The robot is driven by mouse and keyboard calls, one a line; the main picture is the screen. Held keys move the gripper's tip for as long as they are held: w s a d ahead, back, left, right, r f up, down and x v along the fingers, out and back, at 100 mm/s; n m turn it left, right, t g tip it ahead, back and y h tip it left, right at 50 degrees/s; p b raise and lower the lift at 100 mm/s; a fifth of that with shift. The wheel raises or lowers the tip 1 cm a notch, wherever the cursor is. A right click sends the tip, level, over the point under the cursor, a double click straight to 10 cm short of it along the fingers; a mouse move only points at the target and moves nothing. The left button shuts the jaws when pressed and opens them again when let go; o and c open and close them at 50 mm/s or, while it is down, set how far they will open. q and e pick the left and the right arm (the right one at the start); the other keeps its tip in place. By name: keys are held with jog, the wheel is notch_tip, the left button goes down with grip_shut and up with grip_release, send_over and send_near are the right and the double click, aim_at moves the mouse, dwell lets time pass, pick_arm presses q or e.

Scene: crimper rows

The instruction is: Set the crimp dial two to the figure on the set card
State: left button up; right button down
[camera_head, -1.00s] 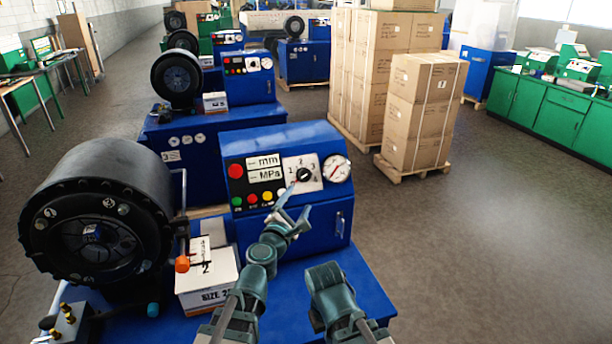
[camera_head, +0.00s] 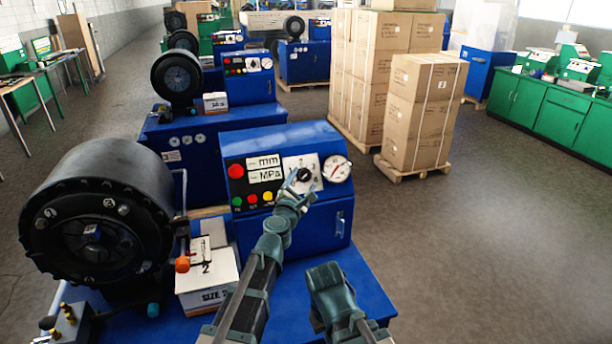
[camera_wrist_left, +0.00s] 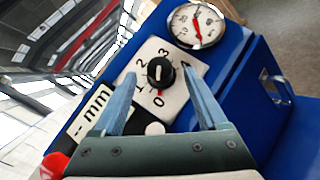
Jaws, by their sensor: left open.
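The crimp dial is a black knob (camera_head: 304,174) on a white plate with figures, on the blue control box (camera_head: 285,180). In the left wrist view the knob (camera_wrist_left: 160,72) has a white line, and a red mark on its lower side lies towards 0. My left gripper (camera_head: 303,181) is at the dial in the head view. In the left wrist view its two open fingers (camera_wrist_left: 159,76) stand on either side of the knob, with gaps visible. A white card (camera_head: 203,250) with a figure like 2 stands at the carton. My right arm shows low in the head view, but its jaws do not show.
A round gauge (camera_head: 336,169) sits right of the dial. Coloured buttons (camera_head: 252,199) and mm/MPa labels are to its left. A black crimper head (camera_head: 95,220) and a carton (camera_head: 208,285) stand at left. More machines stand behind.

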aim_at(305, 177)
pick_arm(q)
jog(key=x, duration=0.4)
jog(key=shift+w+d, duration=0.1)
jog(key=shift+w, duration=0.2)
jog(key=shift+c, duration=0.2)
grip_shut()
